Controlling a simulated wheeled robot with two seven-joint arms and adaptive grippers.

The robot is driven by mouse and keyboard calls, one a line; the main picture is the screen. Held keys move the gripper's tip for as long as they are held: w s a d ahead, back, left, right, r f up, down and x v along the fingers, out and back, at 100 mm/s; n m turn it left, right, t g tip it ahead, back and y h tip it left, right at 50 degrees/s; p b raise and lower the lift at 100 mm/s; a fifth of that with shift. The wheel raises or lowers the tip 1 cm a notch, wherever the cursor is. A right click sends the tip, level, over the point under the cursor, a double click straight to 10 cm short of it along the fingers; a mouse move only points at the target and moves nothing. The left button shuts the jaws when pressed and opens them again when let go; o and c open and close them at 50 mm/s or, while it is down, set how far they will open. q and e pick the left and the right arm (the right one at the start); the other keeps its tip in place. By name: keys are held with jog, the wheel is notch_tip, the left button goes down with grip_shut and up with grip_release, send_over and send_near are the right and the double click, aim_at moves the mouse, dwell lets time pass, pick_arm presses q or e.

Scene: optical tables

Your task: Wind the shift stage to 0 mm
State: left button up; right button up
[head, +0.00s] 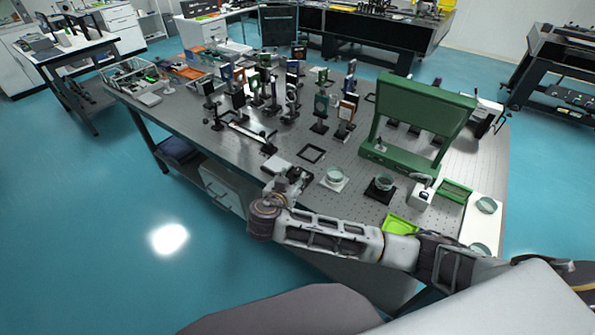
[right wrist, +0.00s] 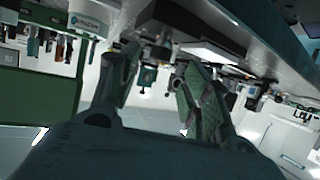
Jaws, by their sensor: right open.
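My right gripper (head: 291,184) is over the front edge of the optical table (head: 185,125) in the head view. In the right wrist view, which is upside down, its two fingers (right wrist: 158,88) are spread with a gap between them. A small dark block with a knob-like end (right wrist: 160,52) shows beyond the gap; it may be the shift stage, but I cannot read any scale. I see no contact between the fingers and it. In the head view my gripper partly hides this spot. My left gripper is not in view.
Several posted optics stand farther back. An empty black square frame (head: 311,154) lies nearby.

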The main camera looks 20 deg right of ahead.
aim_at(297, 172)
jog(key=x, duration=0.5)
jog(key=shift+w+d, duration=0.15)
jog(key=shift+d, duration=0.05)
jog(key=shift+p+x, duration=0.3)
jog(key=shift+x, duration=0.5)
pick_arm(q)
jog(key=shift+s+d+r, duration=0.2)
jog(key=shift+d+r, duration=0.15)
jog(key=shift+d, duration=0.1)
pick_arm(e)
jog(key=shift+f, duration=0.1)
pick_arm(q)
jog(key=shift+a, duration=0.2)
pick_arm(e)
jog(key=c, duration=0.9)
jog(key=shift+c, duration=0.8)
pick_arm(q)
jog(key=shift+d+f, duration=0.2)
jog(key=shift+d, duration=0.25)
pick_arm(e)
jog(key=shift+f, duration=0.1)
jog(key=shift+y, duration=0.3)
